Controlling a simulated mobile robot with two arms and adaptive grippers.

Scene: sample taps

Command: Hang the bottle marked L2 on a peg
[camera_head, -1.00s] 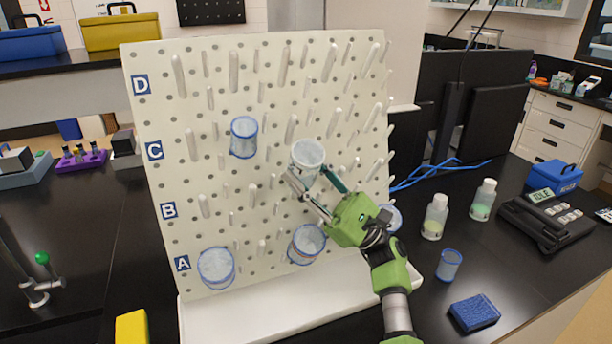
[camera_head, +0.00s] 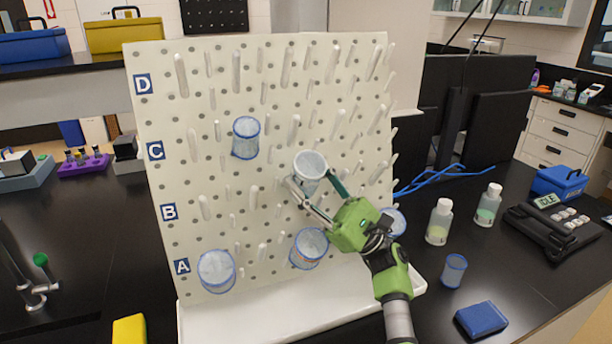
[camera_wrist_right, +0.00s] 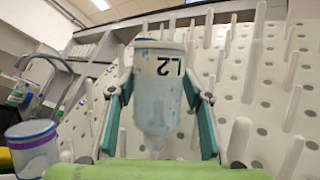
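The bottle marked L2 (camera_head: 310,168) is clear with a bluish tint and is held before the white pegboard (camera_head: 172,240), between the heights of rows B and C. In the right wrist view the bottle (camera_wrist_right: 156,90) shows its L2 label upside down, with its narrow neck toward the gripper. My right gripper (camera_head: 316,195) is shut on the bottle, one finger on each side; the fingers also show in the right wrist view (camera_wrist_right: 158,95). Bare pegs stick out around it. I cannot tell whether a peg is inside the bottle. My left gripper is not in view.
Other blue-rimmed vessels hang on the board, at upper left (camera_head: 246,138), lower left (camera_head: 216,271), lower middle (camera_head: 309,248) and right, partly behind my arm (camera_head: 395,222). A white tray (camera_head: 250,325) lies below. Bottles, a blue-rimmed cup (camera_head: 453,270) and a blue sponge (camera_head: 481,320) stand right.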

